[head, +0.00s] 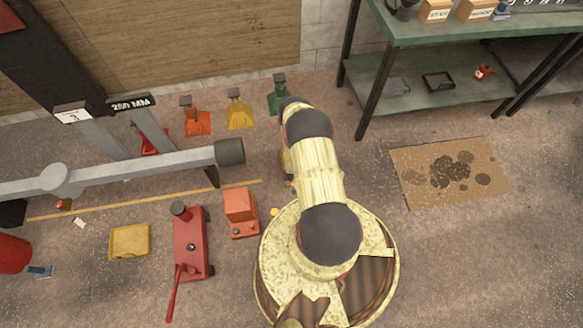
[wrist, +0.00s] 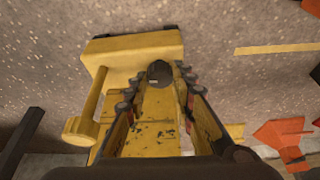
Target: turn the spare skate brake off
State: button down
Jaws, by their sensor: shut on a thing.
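The spare skate (wrist: 135,47) is a yellow block with a flat, scuffed plate in the wrist view. A yellow rod with a round end (wrist: 80,129) sticks out at its left. A dark round brake knob (wrist: 158,73) shows between my fingertips. My gripper (wrist: 161,80) is shut on this knob, one finger on each side. How the brake is set cannot be read.
An orange chock-shaped piece (head: 197,120), a yellow one (head: 240,114) and a green one (head: 277,98) stand near the wall. A red jack (head: 191,245) and an orange box (head: 240,212) are left of me. A green bench (head: 430,98) stands right; floor beside the cardboard (head: 415,180) is clear.

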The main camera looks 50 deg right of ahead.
jog(key=m+g+h, duration=0.1)
jog(key=m, duration=0.3)
jog(key=shift+w+a, duration=0.1)
jog(key=shift+a, duration=0.05)
jog(key=m+g, duration=0.2)
jog(key=m, duration=0.2)
jog(key=shift+w+m, duration=0.15)
jog(key=shift+m, duration=0.25)
jog(key=m+g, duration=0.2)
jog(key=m, duration=0.2)
jog(key=shift+w, duration=0.15)
jog(key=shift+m+g+y, duration=0.3)
jog(key=shift+m+g, duration=0.3)
jog(key=shift+m, duration=1.5)
jog(key=c, duration=1.5)
grip_release()
